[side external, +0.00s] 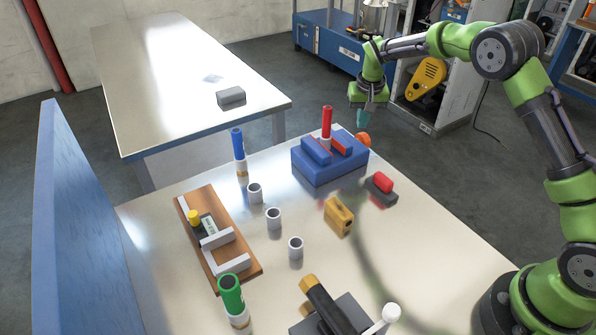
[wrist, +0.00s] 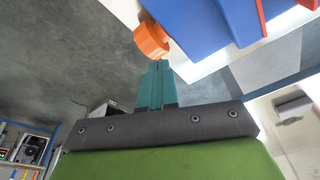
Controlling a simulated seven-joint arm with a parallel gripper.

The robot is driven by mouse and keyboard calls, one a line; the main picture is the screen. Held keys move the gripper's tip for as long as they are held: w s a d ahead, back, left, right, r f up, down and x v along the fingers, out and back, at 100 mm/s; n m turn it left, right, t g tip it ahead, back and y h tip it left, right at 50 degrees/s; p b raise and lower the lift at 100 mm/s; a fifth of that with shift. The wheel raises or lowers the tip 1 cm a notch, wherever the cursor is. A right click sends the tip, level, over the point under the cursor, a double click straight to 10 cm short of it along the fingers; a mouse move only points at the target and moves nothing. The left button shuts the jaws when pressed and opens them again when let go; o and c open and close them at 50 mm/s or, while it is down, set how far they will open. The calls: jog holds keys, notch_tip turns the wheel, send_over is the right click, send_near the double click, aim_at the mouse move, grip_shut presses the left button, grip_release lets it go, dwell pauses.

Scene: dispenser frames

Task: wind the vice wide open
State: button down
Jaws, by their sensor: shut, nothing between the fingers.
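The blue vice (side external: 327,173) stands at the far edge of the near table, with red-faced jaws. A red-topped tube (side external: 327,120) stands upright between the jaws; whether they touch it I cannot tell. The vice's orange knob (side external: 363,139) is on its far right side. In the wrist view the knob (wrist: 152,40) lies just beyond my fingertips, beside the blue vice body (wrist: 205,20). My gripper (side external: 362,124) has teal fingers pointing down, just above the knob in the side view. The fingers (wrist: 158,66) are together and empty. I cannot tell if they touch the knob.
A red-and-dark block (side external: 382,186) and a yellow block (side external: 339,216) sit near the vice. Blue (side external: 238,145) and green (side external: 231,290) tubes, several grey rings and a wooden fixture (side external: 255,272) stand left. A dark-handled device (side external: 325,305) is at the front. Open floor lies beyond the vice.

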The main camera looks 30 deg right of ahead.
aim_at(366, 136)
jog(key=shift+f, duration=0.85)
jog(key=shift+s+f, duration=0.25)
jog(key=shift+s, duration=0.25)
dwell(0.6)
jog(key=shift+s+a+r, duration=0.1)
jog(key=shift+s+r, duration=0.05)
jog(key=shift+s, duration=0.4)
dwell(0.5)
jog(key=shift+r, duration=0.15)
dwell(0.4)
jog(key=shift+s, duration=0.25)
jog(key=shift+r, duration=0.15)
dwell(0.4)
jog(key=shift+r, duration=0.7)
jog(key=shift+w, duration=1.3)
